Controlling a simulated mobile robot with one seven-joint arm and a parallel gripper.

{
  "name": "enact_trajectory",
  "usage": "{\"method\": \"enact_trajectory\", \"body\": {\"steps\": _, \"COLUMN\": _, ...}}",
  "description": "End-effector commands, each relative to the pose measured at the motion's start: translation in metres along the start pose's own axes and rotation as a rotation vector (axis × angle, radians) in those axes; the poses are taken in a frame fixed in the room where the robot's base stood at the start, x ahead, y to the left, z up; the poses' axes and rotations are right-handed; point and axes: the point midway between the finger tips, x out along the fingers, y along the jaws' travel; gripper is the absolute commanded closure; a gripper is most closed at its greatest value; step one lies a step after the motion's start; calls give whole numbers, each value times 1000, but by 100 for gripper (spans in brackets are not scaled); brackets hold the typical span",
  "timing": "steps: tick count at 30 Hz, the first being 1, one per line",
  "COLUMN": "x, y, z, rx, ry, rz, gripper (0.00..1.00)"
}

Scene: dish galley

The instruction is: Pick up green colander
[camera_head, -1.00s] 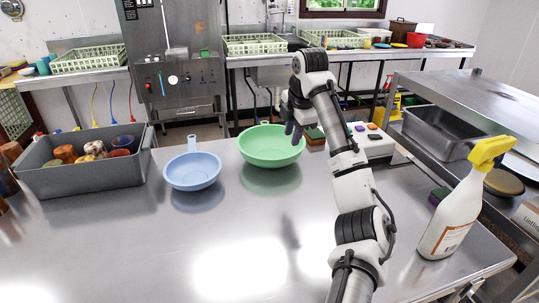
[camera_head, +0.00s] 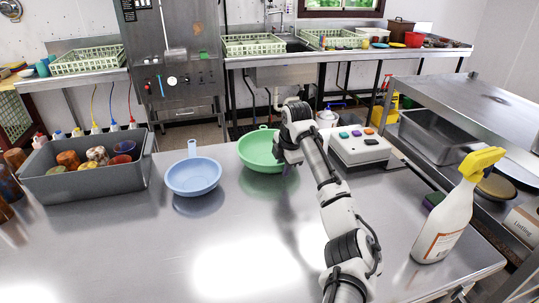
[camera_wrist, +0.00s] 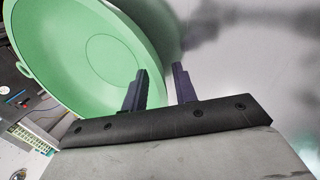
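The green colander (camera_head: 258,152) is a round bowl on the steel table, behind my arm and right of a blue pan-shaped colander (camera_head: 193,175). Its right part is hidden by my arm in the head view. In the wrist view the green colander (camera_wrist: 95,55) fills the upper left. My gripper (camera_wrist: 160,85) is open and empty, its two dark fingers apart. One finger overlaps the colander's rim in the picture and the other shows over bare table just outside it. I cannot tell whether either touches the rim. In the head view my gripper (camera_head: 285,165) is at the colander's right side.
A grey bin of cups (camera_head: 80,184) stands at the left. A white box with coloured buttons (camera_head: 358,150) sits right of my arm. A spray bottle (camera_head: 447,222) stands at the right table edge. The front middle of the table (camera_head: 150,250) is clear.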

Motion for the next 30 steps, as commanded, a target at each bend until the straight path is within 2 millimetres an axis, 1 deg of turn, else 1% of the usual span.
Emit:
{"method": "enact_trajectory", "body": {"steps": 4, "x": 0, "y": 0, "z": 0, "rx": 0, "ry": 0, "rz": 0, "gripper": 72}}
{"method": "enact_trajectory", "body": {"steps": 5, "x": 0, "y": 0, "z": 0, "rx": 0, "ry": 0, "rz": 0, "gripper": 73}}
{"method": "enact_trajectory", "body": {"steps": 11, "x": 0, "y": 0, "z": 0, "rx": 0, "ry": -1, "rz": 0, "gripper": 99}}
{"method": "enact_trajectory", "body": {"steps": 24, "x": -1, "y": 0, "z": 0, "rx": 0, "ry": -1, "rz": 0, "gripper": 100}}
{"method": "enact_trajectory", "body": {"steps": 26, "x": -3, "y": 1, "z": 0, "rx": 0, "ry": -1, "rz": 0, "gripper": 100}}
{"method": "enact_trajectory", "body": {"steps": 30, "x": -14, "y": 5, "z": 1, "rx": 0, "ry": -2, "rz": 2, "gripper": 100}}
